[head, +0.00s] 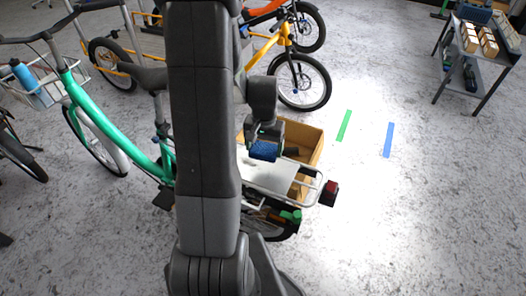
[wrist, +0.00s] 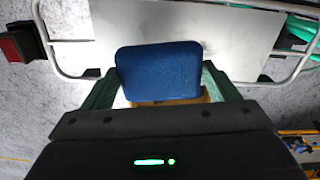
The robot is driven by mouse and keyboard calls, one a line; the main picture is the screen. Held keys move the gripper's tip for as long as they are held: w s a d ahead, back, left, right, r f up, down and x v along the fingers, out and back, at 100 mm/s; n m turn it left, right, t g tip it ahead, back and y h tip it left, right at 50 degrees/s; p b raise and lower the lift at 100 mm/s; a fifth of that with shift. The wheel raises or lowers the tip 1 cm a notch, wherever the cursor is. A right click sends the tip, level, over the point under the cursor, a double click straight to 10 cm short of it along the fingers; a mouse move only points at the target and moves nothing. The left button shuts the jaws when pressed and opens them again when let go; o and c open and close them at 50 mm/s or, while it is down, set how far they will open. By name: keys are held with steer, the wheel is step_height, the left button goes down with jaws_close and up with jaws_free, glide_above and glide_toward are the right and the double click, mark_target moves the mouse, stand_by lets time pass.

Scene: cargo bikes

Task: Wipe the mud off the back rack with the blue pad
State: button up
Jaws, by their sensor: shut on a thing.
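My gripper (wrist: 160,95) is shut on the blue pad (wrist: 160,70), with a green finger on each side of it in the wrist view. In the head view the blue pad (head: 264,151) hangs from my gripper (head: 266,138) by the back rack (head: 268,176) of the green bike. The rack has a pale flat top plate and a white tube frame. I cannot tell whether the pad touches the plate.
A tan open box (head: 304,137) is beside the rack. A red rear light (head: 329,193) sticks out at the rack's end. The green bike (head: 110,125) stands left, an orange bike (head: 297,70) behind.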

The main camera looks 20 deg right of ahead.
steer(key=shift+f, duration=0.3)
